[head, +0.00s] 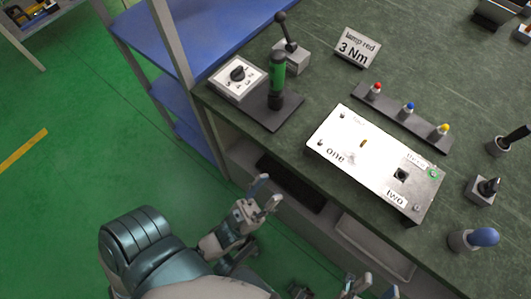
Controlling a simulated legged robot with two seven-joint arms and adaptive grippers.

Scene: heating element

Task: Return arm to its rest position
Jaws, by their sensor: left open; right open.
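My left gripper (263,192) is open and empty. It is in front of the workbench's near edge, over the lower shelf area, apart from everything on the bench top. My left arm comes in from the bottom left. My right gripper (376,285) shows only in part at the bottom edge of the head view, with its fingers apart; the rest of it is cut off. On the workbench (300,92) lies a white panel box (350,150) marked "one" and "two".
A green-handled tool (277,75) stands on a dark base beside a white dial box (238,78).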

